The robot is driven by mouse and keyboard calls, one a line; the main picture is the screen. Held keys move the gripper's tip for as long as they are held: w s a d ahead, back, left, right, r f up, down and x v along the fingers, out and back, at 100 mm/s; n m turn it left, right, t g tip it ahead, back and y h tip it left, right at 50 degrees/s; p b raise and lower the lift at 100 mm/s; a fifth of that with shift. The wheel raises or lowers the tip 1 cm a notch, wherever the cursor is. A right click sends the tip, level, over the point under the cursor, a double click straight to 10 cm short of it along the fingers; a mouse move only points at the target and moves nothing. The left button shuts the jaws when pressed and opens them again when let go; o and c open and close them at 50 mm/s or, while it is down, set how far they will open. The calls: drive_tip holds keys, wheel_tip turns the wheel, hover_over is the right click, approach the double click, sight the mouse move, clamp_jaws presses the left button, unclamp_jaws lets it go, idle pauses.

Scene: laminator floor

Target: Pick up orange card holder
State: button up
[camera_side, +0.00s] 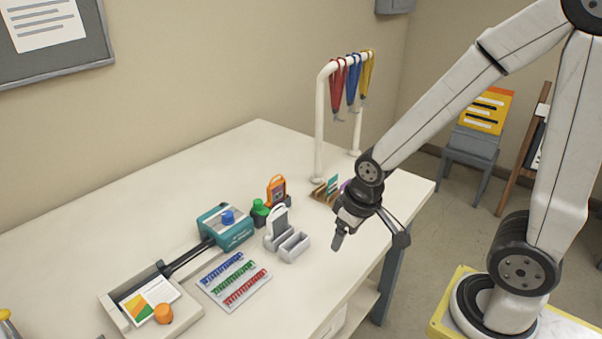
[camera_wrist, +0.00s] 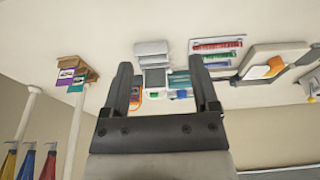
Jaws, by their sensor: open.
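The orange card holder (camera_side: 277,187) stands upright on the white table, behind a white card holder (camera_side: 279,219) and beside a green-topped item (camera_side: 259,211). My gripper (camera_side: 338,240) hangs above the table's right part, to the right of the orange holder and apart from it. In the wrist view my gripper (camera_wrist: 160,66) is open, with nothing between its fingers. There the orange holder (camera_wrist: 136,98) shows just inside the left finger, partly hidden by it.
A teal device (camera_side: 226,230), a grey slotted holder (camera_side: 291,247), a tray of coloured strips (camera_side: 235,280) and a paper trimmer (camera_side: 119,315) stand left of my gripper. A lanyard rack (camera_side: 320,120) and wooden card stand (camera_side: 322,195) stand behind. The table's back left is clear.

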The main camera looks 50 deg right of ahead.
drive_tip(key=shift+c, duration=0.6)
drive_tip(key=n+g, duration=0.2)
drive_tip(key=n, duration=1.5)
hover_over(276, 185)
drive_tip(key=shift+f, duration=0.75)
drive_tip(key=shift+w+d+f+n+g, duration=0.2)
drive_tip(key=shift+w+d+n+g, duration=0.1)
drive_tip(key=shift+w+d+n, duration=0.15)
